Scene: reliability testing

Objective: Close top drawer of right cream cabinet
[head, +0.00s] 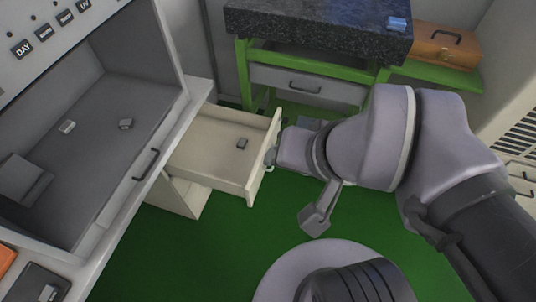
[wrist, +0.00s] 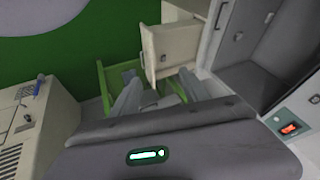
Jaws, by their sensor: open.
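The cream cabinet's top drawer (head: 205,150) is pulled open from under the worktop at the left in the head view. A small dark block lies inside it (head: 242,143). My gripper (head: 270,158) is close to the outer face of the drawer front (head: 265,150) in the head view; I cannot tell if they touch. In the wrist view the drawer front (wrist: 160,46) with its small handle is beyond my open gripper (wrist: 157,90). Nothing shows between the fingers. The cabinet body (head: 178,192) is partly visible below the drawer.
A grey chamber (head: 90,140) with small blocks inside stands at the left, with a dark handle at its edge. A green-framed bench with a dark stone top (head: 310,28) and grey drawer stands at the back. A brown case (head: 445,47) is at back right. Green floor (head: 215,250) is clear.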

